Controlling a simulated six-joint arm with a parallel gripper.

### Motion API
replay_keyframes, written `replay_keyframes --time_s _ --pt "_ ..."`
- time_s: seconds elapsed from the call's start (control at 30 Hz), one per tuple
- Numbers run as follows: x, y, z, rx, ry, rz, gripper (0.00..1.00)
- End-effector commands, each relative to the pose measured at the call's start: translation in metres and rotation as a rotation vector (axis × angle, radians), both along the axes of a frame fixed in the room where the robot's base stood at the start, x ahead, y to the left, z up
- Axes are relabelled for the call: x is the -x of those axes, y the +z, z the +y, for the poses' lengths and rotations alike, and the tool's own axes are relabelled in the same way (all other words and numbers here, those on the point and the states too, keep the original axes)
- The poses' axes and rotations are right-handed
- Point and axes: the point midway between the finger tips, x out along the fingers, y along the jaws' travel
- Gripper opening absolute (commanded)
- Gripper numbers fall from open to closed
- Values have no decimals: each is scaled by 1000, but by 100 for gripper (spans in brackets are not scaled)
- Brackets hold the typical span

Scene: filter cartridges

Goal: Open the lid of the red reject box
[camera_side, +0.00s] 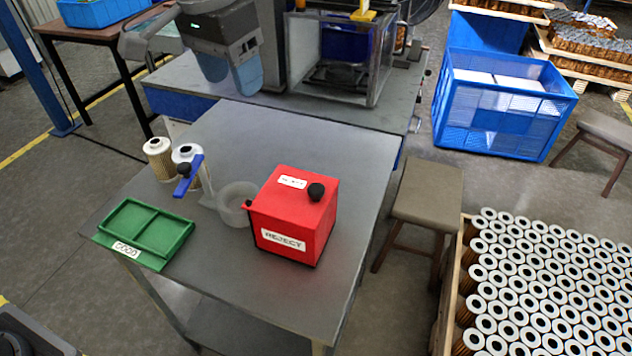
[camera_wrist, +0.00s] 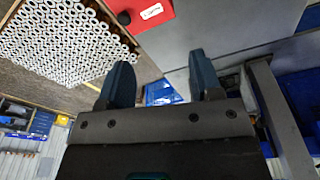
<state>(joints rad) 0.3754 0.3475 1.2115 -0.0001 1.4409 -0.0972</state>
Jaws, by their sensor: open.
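The red reject box (camera_side: 290,222) stands on the grey table, with a white REJECT label on its front. Its lid (camera_side: 291,194) is shut and carries a black round knob (camera_side: 316,191) near the right edge and a small white label. My gripper (camera_side: 230,84) is open and empty, high at the back of the table, behind and to the left of the box and well apart from it. In the wrist view the two blue fingers (camera_wrist: 161,78) stand apart with nothing between them. Part of the red box (camera_wrist: 140,12) shows at the top edge there, with its knob.
A translucent cup (camera_side: 237,203) stands close at the box's left. Left of it are a blue-handled fixture (camera_side: 188,177), two filter cartridges (camera_side: 158,157) and a green tray (camera_side: 148,230) labelled GOOD. The table (camera_side: 270,140) behind the box and its front right are clear.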

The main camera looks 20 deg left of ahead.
Motion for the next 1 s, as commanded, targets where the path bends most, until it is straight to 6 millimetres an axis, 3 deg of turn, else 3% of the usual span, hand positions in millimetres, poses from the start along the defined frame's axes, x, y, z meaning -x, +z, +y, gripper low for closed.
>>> replay_keyframes --time_s 0.03,0.1,0.33,0.67,1.0 --pt "-11 -11 -20 -10 -23 25 59" --pt "-21 -22 -43 -21 -47 53 59" --pt "-34 -57 -96 -52 -102 115 59" --pt "-35 -79 -107 -61 -114 132 59" --pt "-35 -144 -106 -62 -114 133 59"
